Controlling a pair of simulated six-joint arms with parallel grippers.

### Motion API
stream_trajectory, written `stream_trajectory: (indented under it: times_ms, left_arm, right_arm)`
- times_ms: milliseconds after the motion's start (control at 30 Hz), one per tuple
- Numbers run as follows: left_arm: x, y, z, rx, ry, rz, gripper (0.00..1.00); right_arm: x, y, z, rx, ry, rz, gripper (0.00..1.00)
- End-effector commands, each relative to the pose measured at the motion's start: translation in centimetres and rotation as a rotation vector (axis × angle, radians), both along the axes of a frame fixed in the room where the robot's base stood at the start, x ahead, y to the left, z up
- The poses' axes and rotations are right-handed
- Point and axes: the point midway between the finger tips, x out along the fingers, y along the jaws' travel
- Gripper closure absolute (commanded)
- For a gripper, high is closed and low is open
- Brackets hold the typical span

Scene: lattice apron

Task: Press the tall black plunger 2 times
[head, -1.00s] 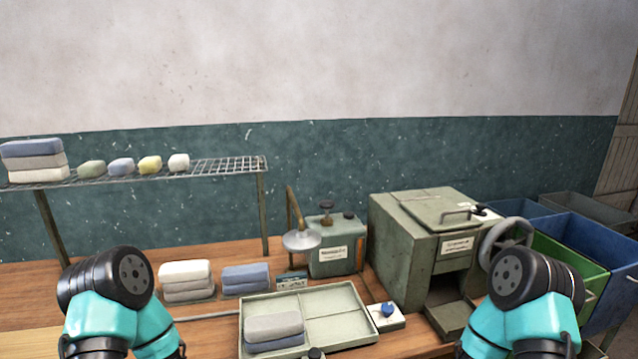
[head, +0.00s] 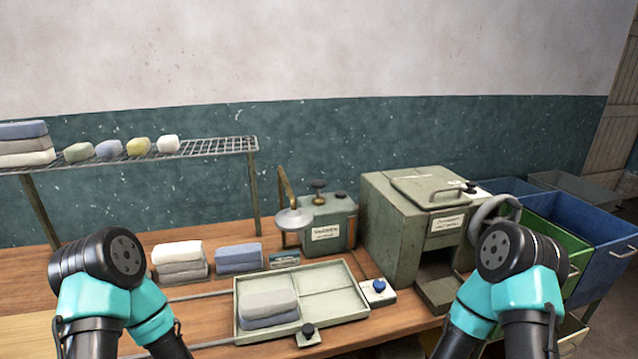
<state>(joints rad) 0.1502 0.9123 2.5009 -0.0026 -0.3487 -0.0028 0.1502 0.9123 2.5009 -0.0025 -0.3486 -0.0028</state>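A black plunger with a round knob on a thin stem (head: 319,187) stands up from the top of a green-grey can (head: 328,222) with a white label. A lower black cap (head: 341,195) sits on the same can, to the plunger's right. The can stands at the back of the wooden bench, against the wall side. The plunger is not touched by anything. My two arms show at the lower left and lower right, in front of the bench, well away from the can. Neither gripper is in view.
A lamp-like metal dish on a bent pipe (head: 293,219) is just left of the can. A green box machine (head: 403,230) with a handwheel stands to its right.

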Motion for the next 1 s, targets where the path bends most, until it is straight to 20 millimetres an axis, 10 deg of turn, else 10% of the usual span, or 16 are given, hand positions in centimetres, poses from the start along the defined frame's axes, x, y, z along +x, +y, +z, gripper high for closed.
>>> stream_trajectory:
  times_ms: [400,1000]
  left_arm:
    - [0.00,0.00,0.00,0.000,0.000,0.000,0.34]
    - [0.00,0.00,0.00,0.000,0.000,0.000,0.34]
  right_arm:
    - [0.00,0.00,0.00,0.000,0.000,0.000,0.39]
    - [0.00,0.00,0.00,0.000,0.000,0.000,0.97]
